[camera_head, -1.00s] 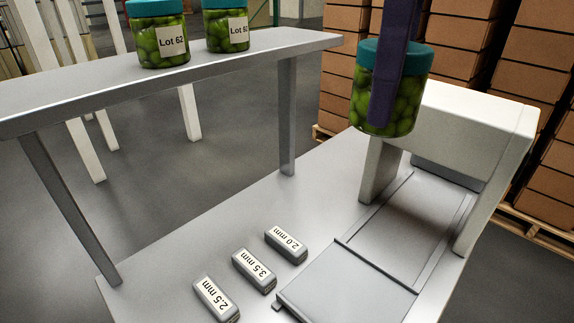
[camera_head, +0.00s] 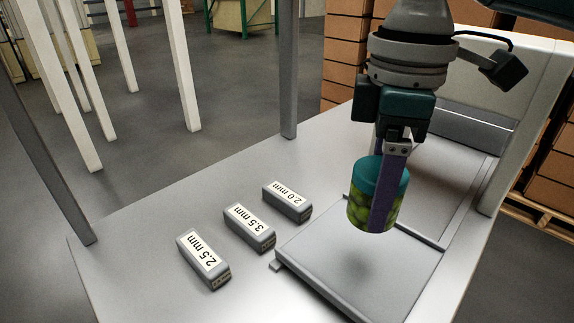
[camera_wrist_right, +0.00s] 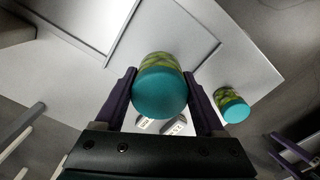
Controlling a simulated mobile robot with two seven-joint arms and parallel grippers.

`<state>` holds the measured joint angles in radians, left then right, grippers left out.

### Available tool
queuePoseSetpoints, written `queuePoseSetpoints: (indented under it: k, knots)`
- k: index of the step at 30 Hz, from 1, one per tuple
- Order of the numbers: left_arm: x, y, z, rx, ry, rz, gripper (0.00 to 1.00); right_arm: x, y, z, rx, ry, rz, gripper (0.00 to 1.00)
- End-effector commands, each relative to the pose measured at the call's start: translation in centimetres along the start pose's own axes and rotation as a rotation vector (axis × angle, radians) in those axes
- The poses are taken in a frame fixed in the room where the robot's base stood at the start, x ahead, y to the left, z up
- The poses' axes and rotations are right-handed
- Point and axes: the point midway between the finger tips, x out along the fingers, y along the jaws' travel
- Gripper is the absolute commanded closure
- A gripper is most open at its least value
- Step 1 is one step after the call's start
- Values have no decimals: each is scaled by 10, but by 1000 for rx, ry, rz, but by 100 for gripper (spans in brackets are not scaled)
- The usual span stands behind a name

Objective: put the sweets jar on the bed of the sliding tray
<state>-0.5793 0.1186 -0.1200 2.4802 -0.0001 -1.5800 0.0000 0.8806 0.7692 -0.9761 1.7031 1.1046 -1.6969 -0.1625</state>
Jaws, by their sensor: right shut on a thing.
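The sweets jar (camera_head: 362,214), clear with green sweets and a teal lid, is upright in my right gripper (camera_head: 388,205). The gripper's purple fingers are shut on its sides, also clear in the right wrist view (camera_wrist_right: 161,104), where the jar's teal lid (camera_wrist_right: 160,92) faces the camera. The jar hangs above the grey bed of the sliding tray (camera_head: 330,265), with a soft shadow on the bed below it. Purple bars, which look like my left gripper (camera_wrist_right: 292,150), show at the lower right of the wrist view; their opening is unclear.
Three labelled grey blocks, 2.5 mm (camera_head: 204,258), 3.5 mm (camera_head: 249,227) and 2.0 mm (camera_head: 287,201), lie left of the tray. A white housing (camera_head: 520,110) stands over the tray's far end. Another teal-lidded jar (camera_wrist_right: 232,106) shows in the wrist view.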

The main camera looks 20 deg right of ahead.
Motion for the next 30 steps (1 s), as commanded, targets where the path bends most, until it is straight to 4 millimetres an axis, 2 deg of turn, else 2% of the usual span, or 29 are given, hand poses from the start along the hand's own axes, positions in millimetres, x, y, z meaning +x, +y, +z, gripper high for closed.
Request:
queuePoseSetpoints:
  k: [1, 7, 14, 26, 27, 30]
  knots:
    - [3, 0, 1, 2, 0, -1, 0, 10, 0, 0, 0, -1, -1, 90]
    - [5, -1, 2, 5, -1, -4, 0, 28, 0, 0, 1, 0, 1, 90]
    - [12, -1, 4, 6, -1, -4, 0, 63, 0, 0, 0, 0, 0, 90]
    - [12, 0, 4, 3, -1, -2, 0, 68, 0, 0, 1, 1, 1, 90]
    - [12, 0, 4, 2, -1, -1, 0, 69, 0, 0, 1, 1, 0, 27]
    - [12, 1, 4, -1, -1, 1, 0, 69, 0, 0, 1, 1, 1, 16]
